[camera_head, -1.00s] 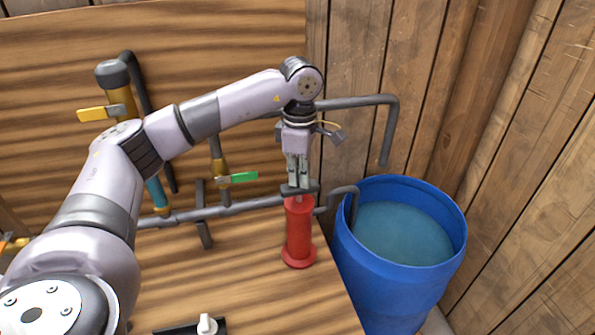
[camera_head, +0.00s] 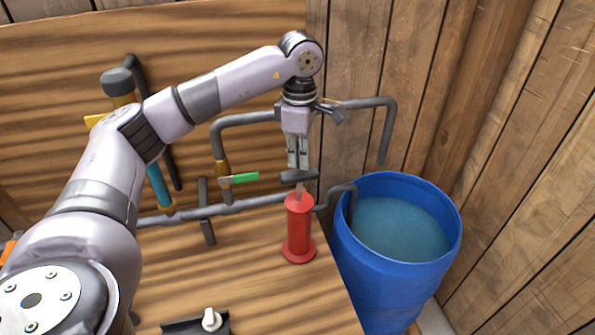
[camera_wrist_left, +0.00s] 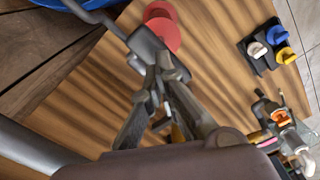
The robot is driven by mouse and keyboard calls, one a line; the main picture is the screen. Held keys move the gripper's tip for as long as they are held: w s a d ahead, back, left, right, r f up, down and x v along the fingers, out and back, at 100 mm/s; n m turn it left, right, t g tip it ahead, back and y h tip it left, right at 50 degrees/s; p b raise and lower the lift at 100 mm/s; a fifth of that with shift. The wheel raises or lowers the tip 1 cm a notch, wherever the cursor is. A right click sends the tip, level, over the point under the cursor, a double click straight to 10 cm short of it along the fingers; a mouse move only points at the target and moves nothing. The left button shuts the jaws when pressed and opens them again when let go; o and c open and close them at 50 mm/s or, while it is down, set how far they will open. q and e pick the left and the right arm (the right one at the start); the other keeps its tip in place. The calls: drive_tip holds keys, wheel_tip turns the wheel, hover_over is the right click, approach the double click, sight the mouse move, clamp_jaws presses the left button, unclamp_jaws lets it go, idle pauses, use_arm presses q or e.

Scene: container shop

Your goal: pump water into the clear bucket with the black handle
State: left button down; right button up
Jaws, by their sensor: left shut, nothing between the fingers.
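The red pump (camera_head: 299,228) stands upright on the wooden bench near its right end. Its dark handle (camera_head: 288,178) is raised, with a short length of rod showing above the red body. My left gripper (camera_head: 298,165) points down with its fingertips at the top of this handle. It is shut with nothing between its fingers. In the left wrist view, the gripper (camera_wrist_left: 158,72) reaches the dark handle (camera_wrist_left: 146,44), with the red pump (camera_wrist_left: 165,32) beyond. My right gripper is not in view. I see no clear bucket with a black handle.
An open blue barrel (camera_head: 345,245) of water stands right of the bench, with a grey pipe (camera_head: 388,130) above it. A green valve lever (camera_head: 244,178) is left of the pump. A switch panel (camera_wrist_left: 262,62) with coloured knobs is on the bench. Wooden walls close the right side.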

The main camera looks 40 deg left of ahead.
sight(299, 172)
use_arm(q)
drive_tip(key=shift+f, duration=0.1)
drive_tip(key=shift+f+b, duration=2.4)
drive_tip(key=shift+f, duration=0.85)
wheel_tip(299, 172, up, 7)
drive_tip(key=p, duration=0.4)
drive_tip(key=shift+f+p, duration=0.15)
drive_tip(key=shift+p, duration=0.2)
drive_tip(key=shift+f, duration=0.1)
drive_tip(key=shift+f+b, duration=2.35)
drive_tip(key=shift+f, duration=0.8)
wheel_tip(299, 172, up, 6)
drive_tip(key=p, duration=0.4)
drive_tip(key=shift+r, duration=0.15)
